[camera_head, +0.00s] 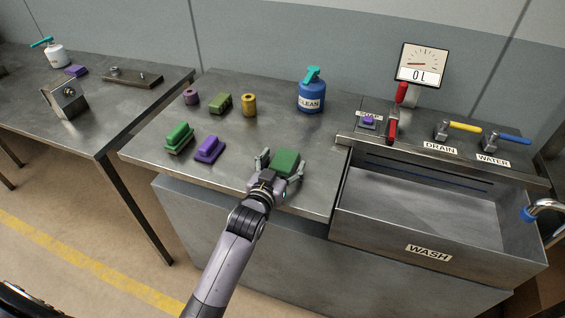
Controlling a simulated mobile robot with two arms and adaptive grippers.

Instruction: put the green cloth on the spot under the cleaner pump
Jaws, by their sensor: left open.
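The green cloth (286,162), a folded dark green block, lies near the front edge of the steel table. My left gripper (279,167) is open at the cloth, with one finger to its left and the other at its right side; I cannot tell whether they touch it. The cleaner pump (311,92) is a blue bottle labelled CLEAN with a teal pump head, standing upright at the back of the table. No marked spot under its nozzle can be made out. My right gripper is not in view.
A green brush (179,137), a purple block (209,149), an olive block (220,103), a yellow cylinder (249,105) and a mauve roll (191,97) stand to the left. The wash basin (428,253) and its levers are to the right. Table between cloth and pump is clear.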

